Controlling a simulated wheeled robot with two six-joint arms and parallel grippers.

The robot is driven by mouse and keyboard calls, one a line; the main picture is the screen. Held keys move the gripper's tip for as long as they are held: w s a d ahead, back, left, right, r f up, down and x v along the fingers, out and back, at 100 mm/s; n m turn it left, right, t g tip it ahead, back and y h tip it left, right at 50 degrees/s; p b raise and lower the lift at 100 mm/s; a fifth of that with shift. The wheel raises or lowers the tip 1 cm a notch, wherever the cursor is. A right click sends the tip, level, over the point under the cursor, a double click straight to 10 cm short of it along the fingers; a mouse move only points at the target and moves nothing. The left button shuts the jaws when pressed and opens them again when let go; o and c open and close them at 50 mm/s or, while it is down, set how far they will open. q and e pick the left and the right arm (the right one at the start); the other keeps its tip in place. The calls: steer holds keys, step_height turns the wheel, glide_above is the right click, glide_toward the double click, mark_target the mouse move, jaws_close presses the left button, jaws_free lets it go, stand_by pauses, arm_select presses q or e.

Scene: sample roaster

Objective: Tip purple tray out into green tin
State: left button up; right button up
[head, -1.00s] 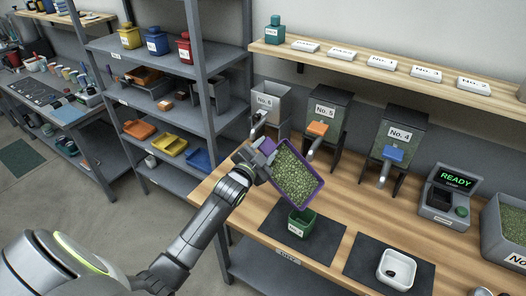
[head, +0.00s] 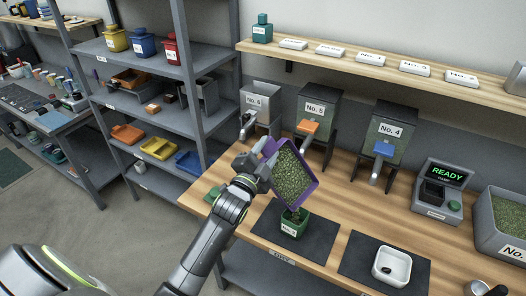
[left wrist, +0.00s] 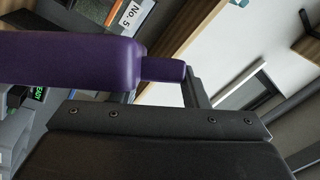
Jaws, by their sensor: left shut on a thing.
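The purple tray (head: 314,183) holds green beans and is steeply tilted, its lower corner over the green tin (head: 293,224). A few beans show at that corner, just above the tin. The tin stands upright on a dark mat, with green beans visible at its mouth. My left gripper (head: 259,168) is shut on the tray's left side. In the left wrist view the purple tray (left wrist: 80,62) crosses the upper left, and the fingertips are mostly hidden. My right gripper is not in view.
A second dark mat (head: 349,268) with a white dish (head: 391,266) lies to the right. Hoppers stand behind the tray, including No. 5 (head: 318,110) and No. 4 (head: 390,130). A display reading READY (head: 446,175) and a grey bean bin (head: 497,225) are at right.

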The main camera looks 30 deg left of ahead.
arm_select(q)
steer(key=shift+s+d+r+m, duration=0.15)
steer(key=shift+s+d+m, duration=0.15)
steer(key=shift+d, duration=0.2)
steer(key=s+d+f+m+t+h+b, duration=0.1)
steer(key=s+d+m+h+b, duration=0.3)
steer(key=b, duration=1.2)
steer(key=s+d+f+m+t+h+b, duration=0.1)
steer(key=s+d+m+h+b, duration=0.3)
steer(key=d+m+b, duration=0.5)
steer(key=s+d+b, duration=0.1)
steer(key=d+b, duration=0.1)
steer(key=b, duration=0.5)
steer(key=shift+m+t+b, duration=0.4)
stand_by(0.7)
steer(key=shift+r, duration=0.15)
stand_by(1.2)
